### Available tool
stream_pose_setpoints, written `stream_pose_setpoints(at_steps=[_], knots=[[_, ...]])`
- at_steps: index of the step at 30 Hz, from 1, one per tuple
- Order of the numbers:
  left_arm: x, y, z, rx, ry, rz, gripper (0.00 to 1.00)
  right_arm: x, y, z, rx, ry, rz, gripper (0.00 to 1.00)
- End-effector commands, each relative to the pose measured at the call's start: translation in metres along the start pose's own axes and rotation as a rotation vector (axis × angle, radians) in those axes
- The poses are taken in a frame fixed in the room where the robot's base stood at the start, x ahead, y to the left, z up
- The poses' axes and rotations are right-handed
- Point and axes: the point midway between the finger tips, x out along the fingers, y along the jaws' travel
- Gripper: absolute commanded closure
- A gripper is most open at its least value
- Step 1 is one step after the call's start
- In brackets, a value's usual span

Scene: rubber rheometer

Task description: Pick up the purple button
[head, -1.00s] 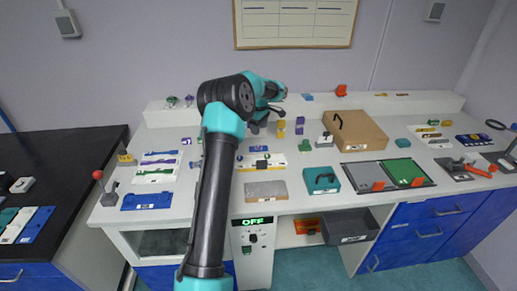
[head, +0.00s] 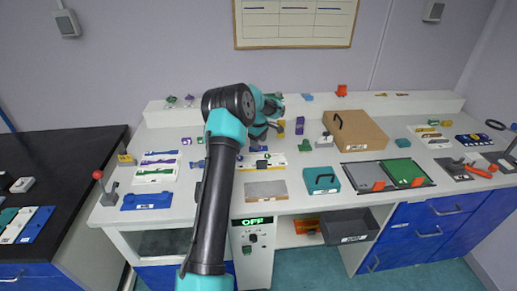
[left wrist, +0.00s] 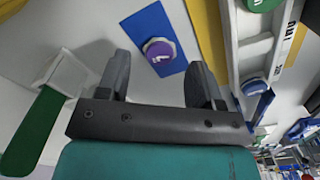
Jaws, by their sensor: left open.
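The purple button (left wrist: 160,52) is a round purple cap with a white mark, on a blue rectangular base (left wrist: 169,69) in the left wrist view. My left gripper (left wrist: 158,80) is open and empty, with one finger on each side of the button in that view. The button appears between the fingers, ahead of them, and the gap to it cannot be told. In the head view my left gripper (head: 262,136) hangs low over the back middle of the bench, and the button there cannot be made out. My right gripper is not in view.
A yellow strip (left wrist: 207,35) and a white rail with a green button (left wrist: 262,5) lie close on the right. A green-handled piece (left wrist: 35,130) is at lower left. A cardboard box (head: 360,130) and teal case (head: 321,181) stand right on the white bench.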

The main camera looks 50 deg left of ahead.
Motion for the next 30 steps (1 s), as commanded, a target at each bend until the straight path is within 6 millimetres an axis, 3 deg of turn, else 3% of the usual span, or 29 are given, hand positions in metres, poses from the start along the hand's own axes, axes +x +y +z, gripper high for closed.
stream_pose_setpoints(at_steps=[6, 20, 30], knots=[[0.020, 0.000, 0.000, 0.000, 0.000, -0.001, 0.40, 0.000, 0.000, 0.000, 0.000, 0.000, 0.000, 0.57], [0.020, 0.000, 0.000, 0.001, 0.000, 0.000, 0.40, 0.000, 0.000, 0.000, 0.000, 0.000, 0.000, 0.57], [0.020, 0.000, 0.000, 0.001, 0.000, 0.000, 0.72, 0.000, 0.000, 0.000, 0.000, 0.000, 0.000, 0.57]])
